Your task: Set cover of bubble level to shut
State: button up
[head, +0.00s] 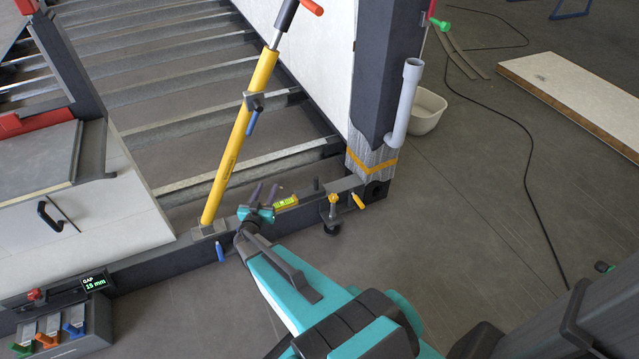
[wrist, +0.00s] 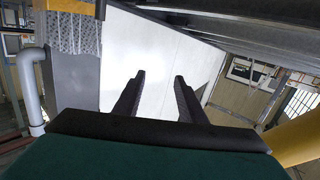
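The bubble level (head: 286,202) is a small yellow-green piece on the dark bottom beam of the frame in the head view. Its bright face shows, but its cover is too small to tell apart. My gripper (head: 264,192) is just left of the level, above the beam, with its fingers pointing up and away. In the wrist view, the two dark fingers of my gripper (wrist: 160,78) stand apart with nothing between them. The level does not show in the wrist view. I cannot tell from the head view whether my gripper touches it.
A yellow prop (head: 238,140) rises from the beam left of my gripper. A yellow-knobbed clamp (head: 333,205) and a dark post (head: 375,110) with a grey pipe (head: 405,105) stand to the right. A display box (head: 96,283) is at left.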

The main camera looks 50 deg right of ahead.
jog(key=s+d+f+m+g+h+b, duration=0.1)
jog(key=s+d+f+m+g+b, duration=0.1)
jog(key=s+d+f+g+b, duration=0.1)
jog(key=s+d+f+m+g+h+b, duration=0.2)
jog(key=d+f+b, duration=0.4)
jog(key=d, duration=0.4)
jog(key=shift+s+m+g+b, duration=0.5)
jog(key=shift+s+m+b, duration=0.1)
jog(key=shift+s, duration=0.05)
jog(key=shift+d, duration=0.2)
jog(key=b, duration=0.3)
send_over(310, 188)
jog(key=s+d, duration=0.2)
jog(key=d, duration=0.2)
jog(key=shift+w+d, duration=0.1)
jog(key=shift+w, duration=0.1)
jog(key=shift+w+d+b, duration=0.1)
jog(key=shift+d+b, duration=0.25)
jog(key=shift+d, duration=0.25)
grip_shut()
